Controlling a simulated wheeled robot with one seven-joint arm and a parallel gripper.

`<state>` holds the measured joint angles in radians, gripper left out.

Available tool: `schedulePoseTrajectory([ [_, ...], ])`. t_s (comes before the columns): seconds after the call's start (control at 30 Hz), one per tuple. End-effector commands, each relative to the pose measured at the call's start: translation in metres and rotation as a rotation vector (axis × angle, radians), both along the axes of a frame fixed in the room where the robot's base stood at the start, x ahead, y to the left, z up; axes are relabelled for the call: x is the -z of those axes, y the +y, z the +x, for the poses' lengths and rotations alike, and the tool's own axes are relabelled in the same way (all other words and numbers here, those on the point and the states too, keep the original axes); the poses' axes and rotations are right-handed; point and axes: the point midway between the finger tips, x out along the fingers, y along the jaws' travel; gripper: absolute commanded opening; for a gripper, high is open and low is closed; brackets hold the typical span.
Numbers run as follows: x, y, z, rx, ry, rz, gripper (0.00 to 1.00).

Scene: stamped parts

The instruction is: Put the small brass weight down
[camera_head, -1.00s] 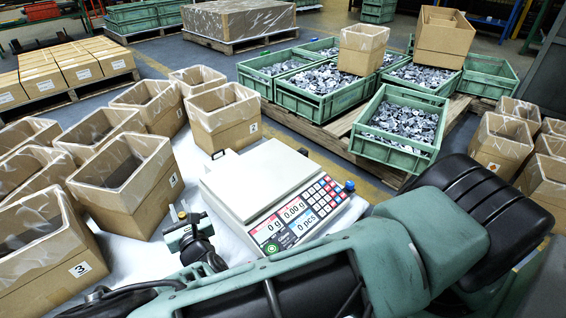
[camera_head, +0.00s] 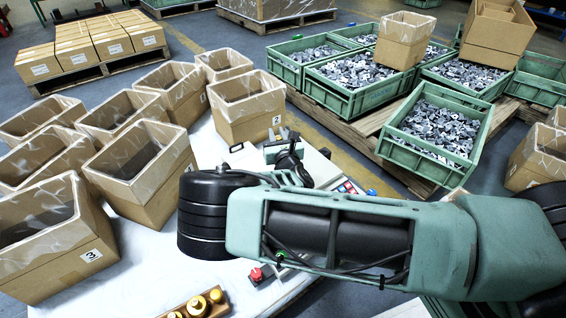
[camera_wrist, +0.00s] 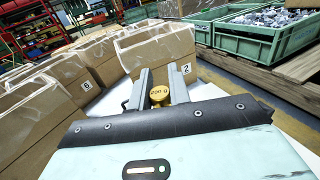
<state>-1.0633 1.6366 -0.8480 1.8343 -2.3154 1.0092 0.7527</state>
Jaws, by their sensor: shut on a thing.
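A small brass weight (camera_wrist: 159,96), marked 200 g on top, sits between the two grey fingers of my gripper (camera_wrist: 160,74) in the wrist view. The fingers are shut on it. In the head view my gripper (camera_head: 284,146) is out past the black wrist joint, near the carton labelled 2; I cannot make out the weight clearly there. The white scale (camera_head: 318,168) is mostly hidden behind my arm; only part of its platform and keypad shows. Whether the weight touches anything below is hidden.
A wooden block holding brass weights (camera_head: 197,305) lies at the table's front edge, beside a red button (camera_head: 256,274). Open cartons (camera_head: 145,175) crowd the left. Green crates of metal parts (camera_head: 433,130) stand on a pallet behind. White table (camera_head: 140,277) is bare at front left.

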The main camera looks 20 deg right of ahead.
Motion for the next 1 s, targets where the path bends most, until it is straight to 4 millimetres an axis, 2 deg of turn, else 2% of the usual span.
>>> schedulePoseTrajectory([
  [0.03, 0.016, 0.001, 0.000, -0.002, 0.000, -0.001, 0.00],
  [0.13, 0.037, 0.000, 0.000, -0.002, 0.001, -0.002, 0.00],
  [0.37, 0.057, 0.001, 0.000, -0.002, -0.002, 0.000, 0.00],
  [0.57, 0.085, 0.001, 0.000, -0.001, -0.001, -0.001, 0.00],
  [0.97, 0.086, 0.001, 0.000, -0.001, -0.001, 0.001, 0.00],
  [1.0, 0.087, 0.001, 0.000, -0.001, 0.000, 0.001, 0.24],
])
